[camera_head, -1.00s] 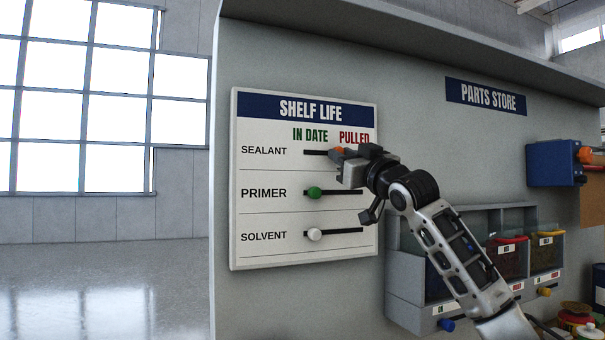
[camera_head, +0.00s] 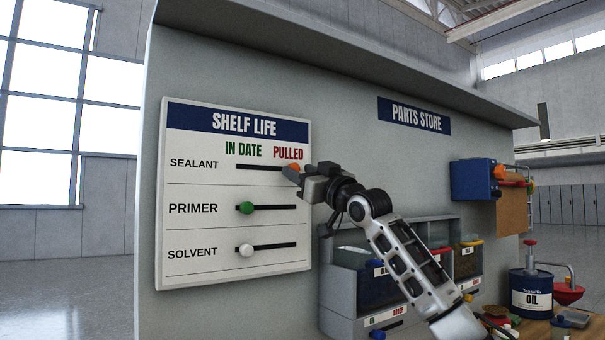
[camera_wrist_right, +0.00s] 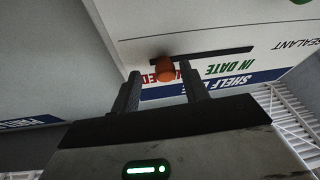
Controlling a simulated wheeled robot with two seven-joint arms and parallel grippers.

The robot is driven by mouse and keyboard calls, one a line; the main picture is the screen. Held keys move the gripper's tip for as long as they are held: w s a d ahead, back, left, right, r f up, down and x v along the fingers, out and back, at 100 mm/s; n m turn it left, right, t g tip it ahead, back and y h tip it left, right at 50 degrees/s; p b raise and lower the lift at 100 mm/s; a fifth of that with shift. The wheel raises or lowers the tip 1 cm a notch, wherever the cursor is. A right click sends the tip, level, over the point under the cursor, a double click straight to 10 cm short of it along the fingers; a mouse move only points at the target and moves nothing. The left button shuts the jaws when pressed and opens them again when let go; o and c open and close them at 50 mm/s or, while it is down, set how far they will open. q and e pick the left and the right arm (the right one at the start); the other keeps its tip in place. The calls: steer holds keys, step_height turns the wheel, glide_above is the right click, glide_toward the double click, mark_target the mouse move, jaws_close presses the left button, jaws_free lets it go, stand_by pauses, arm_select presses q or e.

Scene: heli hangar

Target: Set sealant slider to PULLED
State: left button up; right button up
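The white SHELF LIFE board (camera_head: 205,230) hangs on the grey wall with three slider rows. The orange sealant knob (camera_head: 294,168) is at the right end of its slot, under the red PULLED heading. My right gripper (camera_head: 292,175) is at this knob, coming from the right, and hides part of it. In the right wrist view, the knob (camera_wrist_right: 165,70) shows between the tips of my right gripper (camera_wrist_right: 161,80). The fingers are apart, with gaps visible on both sides of the knob. My left gripper is not in view.
The green primer knob (camera_head: 247,208) and white solvent knob (camera_head: 246,249) sit near the left ends of their slots. Grey parts bins (camera_head: 340,290) stand below my right arm. A blue box (camera_head: 474,180) and an oil can (camera_head: 530,292) are farther right.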

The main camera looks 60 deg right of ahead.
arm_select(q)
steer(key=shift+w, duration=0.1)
arm_select(e)
steer(key=shift+a, duration=0.15)
arm_select(q)
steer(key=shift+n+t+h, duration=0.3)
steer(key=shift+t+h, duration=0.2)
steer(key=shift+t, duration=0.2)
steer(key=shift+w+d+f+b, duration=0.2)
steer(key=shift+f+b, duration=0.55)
steer(key=shift+b, duration=1.3)
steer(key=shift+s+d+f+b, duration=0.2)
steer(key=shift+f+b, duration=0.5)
steer(key=shift+b, duration=1.35)
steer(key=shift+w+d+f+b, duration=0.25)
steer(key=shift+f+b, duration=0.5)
steer(key=shift+b, duration=1.3)
arm_select(e)
steer(key=v, duration=1.6)
